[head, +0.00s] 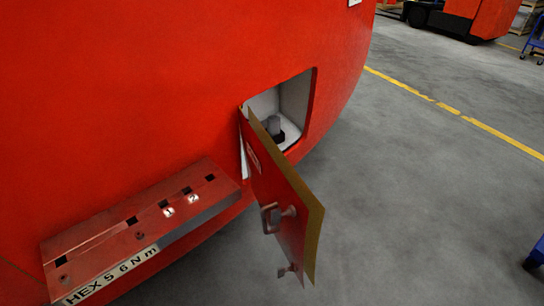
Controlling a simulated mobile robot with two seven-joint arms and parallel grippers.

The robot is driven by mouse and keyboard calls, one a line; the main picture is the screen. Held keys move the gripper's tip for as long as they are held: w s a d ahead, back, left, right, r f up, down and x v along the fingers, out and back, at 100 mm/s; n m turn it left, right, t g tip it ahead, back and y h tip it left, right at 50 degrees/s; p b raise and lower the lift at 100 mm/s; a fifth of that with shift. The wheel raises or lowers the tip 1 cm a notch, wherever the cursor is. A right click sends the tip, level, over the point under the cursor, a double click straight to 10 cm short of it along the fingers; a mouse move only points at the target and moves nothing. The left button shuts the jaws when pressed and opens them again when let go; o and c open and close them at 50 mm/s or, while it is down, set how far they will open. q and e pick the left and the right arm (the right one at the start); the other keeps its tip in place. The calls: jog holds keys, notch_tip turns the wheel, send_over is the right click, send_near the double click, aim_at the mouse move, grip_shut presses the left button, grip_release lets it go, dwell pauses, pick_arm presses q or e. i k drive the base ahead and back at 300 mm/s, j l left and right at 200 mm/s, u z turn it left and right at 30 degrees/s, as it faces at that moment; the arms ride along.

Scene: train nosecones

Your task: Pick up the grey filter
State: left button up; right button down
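A grey filter (274,125) stands upright inside a white-lined recess (294,98) in the red nosecone (150,80). It is a small grey cylinder on a dark base. The open hatch door (284,195) hides part of the recess and may cover part of the filter. The door is red outside with a tan edge, and swings out toward me with a handle (270,217) on its face. Neither of my grippers is in the head view.
A red ledge (120,232) with slots, labels 1 and 2 and "HEX 5 6 N m" juts out at lower left. The grey floor (420,200) to the right is mostly clear, with a yellow line (400,86). A red vehicle (470,18) and blue items stand farther off.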

aim_at(273, 121)
jog(key=i+l+u, duration=0.25)
jog(key=l+u, duration=0.15)
jog(key=i+l+u, duration=0.15)
jog(key=l+u, duration=0.25)
jog(key=l, duration=0.2)
jog(key=l+u, duration=0.45)
jog(key=l, duration=0.15)
jog(key=l+u, duration=0.4)
jog(key=l, duration=0.2)
jog(key=l+u, duration=0.4)
jog(key=l, duration=0.2)
jog(key=k, duration=0.05)
